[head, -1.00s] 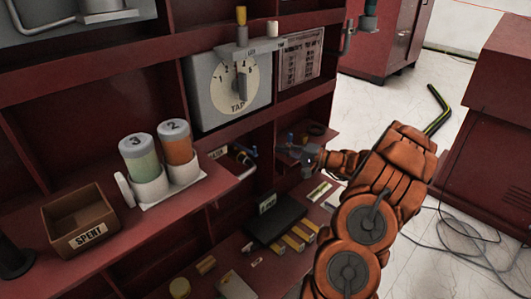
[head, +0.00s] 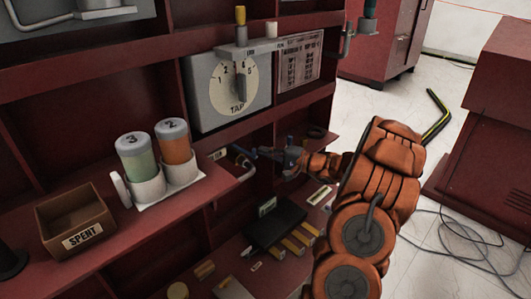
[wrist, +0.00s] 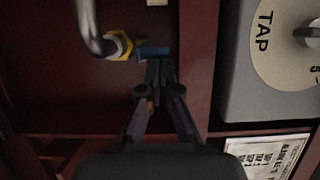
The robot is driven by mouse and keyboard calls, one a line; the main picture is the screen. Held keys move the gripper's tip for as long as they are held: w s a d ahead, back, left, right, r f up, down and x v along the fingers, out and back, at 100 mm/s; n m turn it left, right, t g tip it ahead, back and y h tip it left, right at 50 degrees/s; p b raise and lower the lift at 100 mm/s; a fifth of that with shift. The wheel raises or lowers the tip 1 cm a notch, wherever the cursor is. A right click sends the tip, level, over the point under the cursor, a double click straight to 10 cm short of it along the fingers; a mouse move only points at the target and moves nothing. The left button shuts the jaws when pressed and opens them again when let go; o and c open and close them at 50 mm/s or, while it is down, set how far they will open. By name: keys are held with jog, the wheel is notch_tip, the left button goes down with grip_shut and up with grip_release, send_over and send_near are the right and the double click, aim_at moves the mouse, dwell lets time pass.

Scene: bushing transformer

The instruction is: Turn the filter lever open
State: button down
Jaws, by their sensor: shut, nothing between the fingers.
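The filter lever, a small blue handle (wrist: 154,51), shows in the wrist view on a yellow fitting (wrist: 122,45) at the end of a bent grey pipe (wrist: 89,22). It points to the right in that view. My gripper (wrist: 158,68) is shut and empty, its tips right at the blue handle. I cannot tell whether they touch it. In the head view my gripper (head: 262,153) reaches left into the cabinet, beside the pale pipe (head: 241,163), and largely hides the lever there.
The TAP dial box (head: 229,92) stands above and behind my gripper. Below lies a black box (head: 275,223) with several yellow-ended pieces. To the left are two canisters (head: 139,158) and the SPENT box (head: 77,218). Red shelf walls (wrist: 196,60) stand close by the gripper.

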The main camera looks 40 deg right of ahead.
jog(key=shift+a, duration=0.1)
jog(key=shift+a+b, duration=0.6)
jog(key=shift+a, duration=0.3)
jog(key=w+d+p+v, duration=0.1)
jog(key=d+p+v, duration=0.1)
jog(key=v, duration=1.1)
jog(key=shift+p, duration=0.7)
jog(key=shift+s+d, duration=0.1)
